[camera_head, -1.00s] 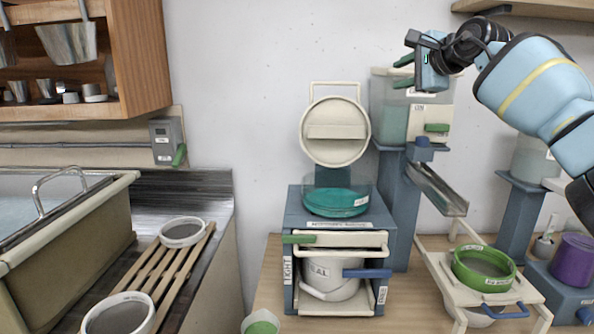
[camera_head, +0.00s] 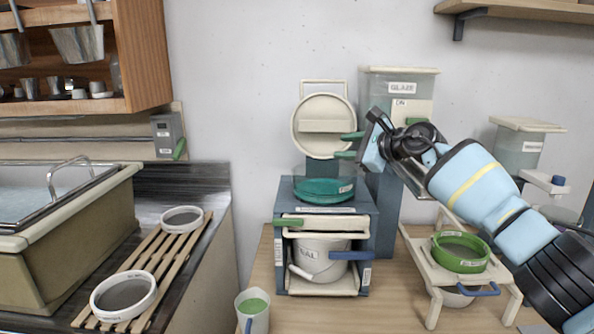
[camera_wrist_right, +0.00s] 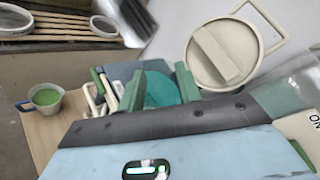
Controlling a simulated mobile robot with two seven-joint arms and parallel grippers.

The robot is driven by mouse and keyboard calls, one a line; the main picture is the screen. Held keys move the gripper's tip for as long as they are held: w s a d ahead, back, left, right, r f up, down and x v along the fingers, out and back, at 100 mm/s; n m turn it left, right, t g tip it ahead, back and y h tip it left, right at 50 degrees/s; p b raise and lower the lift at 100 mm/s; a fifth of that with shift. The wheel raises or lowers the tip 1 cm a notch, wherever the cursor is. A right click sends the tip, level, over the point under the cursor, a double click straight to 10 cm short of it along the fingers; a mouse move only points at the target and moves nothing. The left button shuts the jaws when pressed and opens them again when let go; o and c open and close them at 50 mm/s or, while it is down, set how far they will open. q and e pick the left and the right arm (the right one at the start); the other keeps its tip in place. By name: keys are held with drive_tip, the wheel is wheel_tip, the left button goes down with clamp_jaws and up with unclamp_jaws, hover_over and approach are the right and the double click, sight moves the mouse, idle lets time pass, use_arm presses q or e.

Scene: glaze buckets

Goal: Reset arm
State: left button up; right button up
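My right arm reaches in from the right in the head view. Its gripper (camera_head: 347,145) has two green fingers that stand apart with nothing between them. In the head view it overlaps the right edge of the round cream lid (camera_head: 322,118) and sits above the clear dish of green glaze (camera_head: 323,190). In the right wrist view both fingers (camera_wrist_right: 148,88) flank the green dish, with the tilted cream lid behind to the right. My left gripper is in no view.
A blue stand (camera_head: 366,216) holds a white bucket (camera_head: 318,262) below the dish. A clear glaze tank (camera_head: 390,82) rises behind my wrist. A green-rimmed sieve (camera_head: 461,264) sits on a cream rack under my arm. A green-filled cup (camera_head: 252,318) stands at the front.

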drive_tip(key=s+a+f+m+y, duration=0.35)
drive_tip(key=a+f+m, duration=0.2)
drive_tip(key=f, duration=0.75)
drive_tip(key=s+a+f+m+t+h, duration=0.1)
drive_tip(key=s+f+m+t, duration=0.1)
drive_tip(key=s+f+m, duration=0.65)
drive_tip(key=s+f+m+t+h, duration=0.15)
drive_tip(key=s+f+m, duration=0.35)
drive_tip(key=f+m, duration=0.6)
drive_tip(key=s+d+f+m+h, duration=0.3)
drive_tip(key=s+d+f+m, duration=0.1)
drive_tip(key=s+f+m, duration=0.45)
drive_tip(key=s+d+f+m+h, duration=0.4)
drive_tip(key=s+f+m, duration=0.4)
drive_tip(key=s+f, duration=0.1)
drive_tip(key=s+d+f+m+g, duration=0.1)
drive_tip(key=s+d+f+m, duration=0.1)
drive_tip(key=s, duration=0.5)
drive_tip(key=s+d+f+m+g+h, duration=0.1)
drive_tip(key=s+d+f+m+g, duration=0.1)
drive_tip(key=s+m, duration=0.3)
drive_tip(key=s+d+f+m+g+h, duration=0.1)
drive_tip(key=s+d+f+m+g, duration=0.1)
drive_tip(key=s, duration=0.7)
drive_tip(key=shift+s+d+f+m, duration=0.15)
drive_tip(key=shift+d+f+m, duration=0.35)
drive_tip(key=shift+d+m, duration=0.15)
drive_tip(key=shift+a, duration=0.2)
